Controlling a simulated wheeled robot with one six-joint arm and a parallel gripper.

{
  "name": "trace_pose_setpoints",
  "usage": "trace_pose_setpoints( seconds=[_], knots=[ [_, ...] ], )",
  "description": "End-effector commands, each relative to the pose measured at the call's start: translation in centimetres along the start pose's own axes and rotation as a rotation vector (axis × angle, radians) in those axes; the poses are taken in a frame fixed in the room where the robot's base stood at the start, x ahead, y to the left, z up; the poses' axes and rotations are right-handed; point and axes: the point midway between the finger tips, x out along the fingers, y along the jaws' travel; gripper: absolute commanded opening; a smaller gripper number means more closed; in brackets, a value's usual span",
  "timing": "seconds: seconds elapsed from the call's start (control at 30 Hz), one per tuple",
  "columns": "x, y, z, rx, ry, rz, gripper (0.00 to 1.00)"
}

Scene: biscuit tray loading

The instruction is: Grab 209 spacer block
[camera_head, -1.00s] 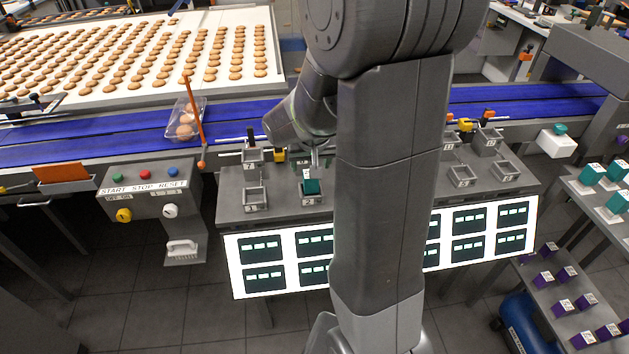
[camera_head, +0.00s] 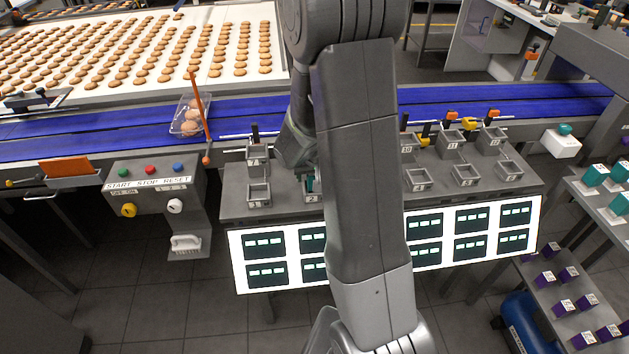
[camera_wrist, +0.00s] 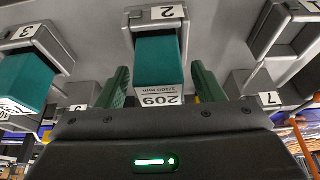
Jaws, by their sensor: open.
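The 209 spacer block (camera_wrist: 158,66) is a teal block with a white label reading 209, shown upside down in the wrist view. It sits in the grey holder marked 2 (camera_wrist: 135,16); the holder also shows in the head view (camera_head: 311,198). My gripper (camera_wrist: 161,88) is open, with one green finger on each side of the block. In the head view my arm hides most of the gripper and block.
Another teal block (camera_wrist: 28,78) sits in holder 3 at the left of the wrist view. Several grey holders stand on the station (camera_head: 440,188). A blue conveyor (camera_head: 455,104) runs behind it, with an orange rod (camera_head: 200,120) at its front edge. Lit panels (camera_head: 470,238) hang in front.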

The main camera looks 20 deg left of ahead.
Motion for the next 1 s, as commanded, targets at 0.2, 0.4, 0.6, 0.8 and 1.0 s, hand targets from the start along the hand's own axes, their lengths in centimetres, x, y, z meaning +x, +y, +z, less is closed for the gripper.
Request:
trace_pose_setpoints(
  seconds=[0.2, 0.4, 0.6, 0.8, 1.0],
  knots=[
    [0.0, 0.0, 0.0, 0.0, 0.0, 0.0, 0.5],
    [0.0, 0.0, 0.0, 0.0, 0.0, 0.0, 0.11],
    [-0.1, 0.0, 0.0, 0.0, 0.001, 0.0, 0.1],
    [-1.5, 0.0, -0.7, 0.001, 0.005, 0.0, 0.1],
    [-4.9, -0.1, -2.1, 0.001, 0.007, -0.002, 0.1]
  ],
)
